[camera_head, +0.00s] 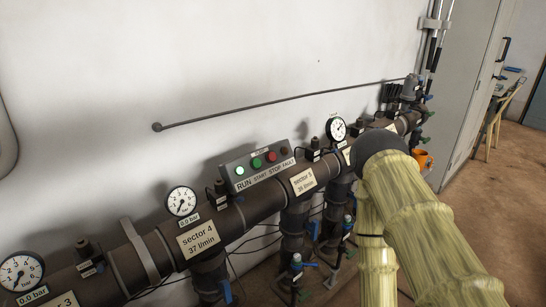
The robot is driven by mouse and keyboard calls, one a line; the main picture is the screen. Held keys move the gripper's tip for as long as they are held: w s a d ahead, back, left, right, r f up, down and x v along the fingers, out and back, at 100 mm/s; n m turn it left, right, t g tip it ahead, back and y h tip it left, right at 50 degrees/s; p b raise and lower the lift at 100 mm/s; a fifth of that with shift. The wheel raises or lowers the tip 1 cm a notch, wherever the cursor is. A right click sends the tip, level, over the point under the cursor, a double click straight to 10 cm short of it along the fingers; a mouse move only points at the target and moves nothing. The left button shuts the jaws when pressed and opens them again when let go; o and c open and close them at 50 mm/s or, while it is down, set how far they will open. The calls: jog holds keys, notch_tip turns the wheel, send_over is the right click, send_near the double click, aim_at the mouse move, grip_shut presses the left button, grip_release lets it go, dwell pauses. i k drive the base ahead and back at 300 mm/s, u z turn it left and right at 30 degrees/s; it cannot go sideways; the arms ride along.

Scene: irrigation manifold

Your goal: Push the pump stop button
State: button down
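The pump control box (253,179) is a grey panel mounted at the dark manifold pipe, against the white wall. Its labels read RUN, START, STOP and FAULT. The red stop button (271,157) sits between the green start button (256,162) and the dark red fault lamp (284,151). The run lamp (239,170) at the left end looks pale and bright. Nothing covers the stop button. My arm, with pale yellow covers and a dark joint, stands to the right of the box, apart from it in the picture. My gripper is not visible.
The manifold pipe (254,206) runs diagonally, with pressure gauges (182,201) and blue-handled valves along it. A thin rod (270,103) crosses the wall above the box. Brown floor is open at the right, beside a grey cabinet (462,85).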

aim_at(272, 156)
jog(key=u, duration=1.4)
jog(key=k, duration=0.6)
jog(key=z, duration=0.3)
